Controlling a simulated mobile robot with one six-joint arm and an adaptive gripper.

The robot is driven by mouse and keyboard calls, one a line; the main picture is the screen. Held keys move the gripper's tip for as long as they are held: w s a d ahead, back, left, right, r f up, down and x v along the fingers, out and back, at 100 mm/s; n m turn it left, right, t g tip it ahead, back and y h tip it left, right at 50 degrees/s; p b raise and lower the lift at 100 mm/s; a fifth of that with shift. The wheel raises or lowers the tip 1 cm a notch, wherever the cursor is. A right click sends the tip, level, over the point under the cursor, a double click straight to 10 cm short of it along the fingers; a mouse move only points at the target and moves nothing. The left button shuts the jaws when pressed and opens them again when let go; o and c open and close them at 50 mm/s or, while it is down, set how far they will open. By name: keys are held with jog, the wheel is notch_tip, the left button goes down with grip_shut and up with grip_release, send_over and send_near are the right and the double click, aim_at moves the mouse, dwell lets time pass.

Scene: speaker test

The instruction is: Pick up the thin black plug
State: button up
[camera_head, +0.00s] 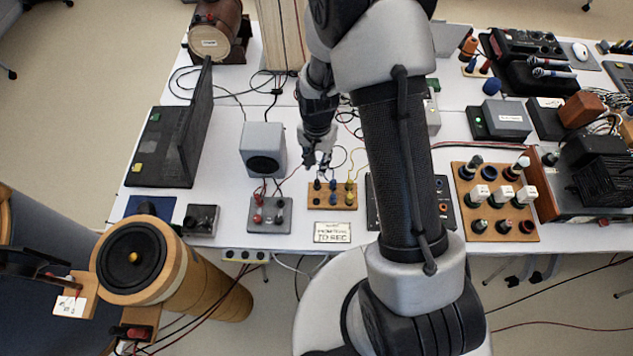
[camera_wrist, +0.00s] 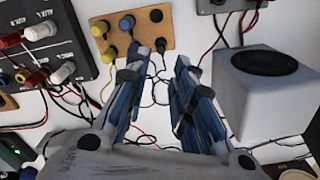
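The thin black plug (camera_wrist: 161,45) stands upright at the near edge of a small wooden board (camera_wrist: 172,32) in the wrist view, beside a blue plug (camera_wrist: 134,48) and a yellow plug (camera_wrist: 108,54). In the head view the black plug (camera_head: 317,184) is at the left of the board's back row. My gripper (camera_wrist: 158,72) is open and empty, and its two fingers point toward the board with a gap between them. In the head view my gripper (camera_head: 318,163) hangs just behind the board, apart from the plug.
A grey speaker box (camera_head: 263,148) stands left of my gripper. A grey board with red plugs (camera_head: 270,214) is left of the wooden board, and a dark panel (camera_head: 443,205) is to the right. Loose cables lie behind the plugs. A paper label (camera_head: 332,232) lies in front.

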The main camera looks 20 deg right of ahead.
aim_at(317, 181)
notch_tip(317, 181, down, 8)
jog(key=shift+r+b, duration=0.1)
jog(key=shift+b, duration=0.7)
jog(key=f, duration=0.1)
jog(key=f+b, duration=0.1)
jog(key=f, duration=0.3)
jog(key=shift+w+d+b, duration=0.1)
jog(key=shift+w+b, duration=0.2)
grip_shut()
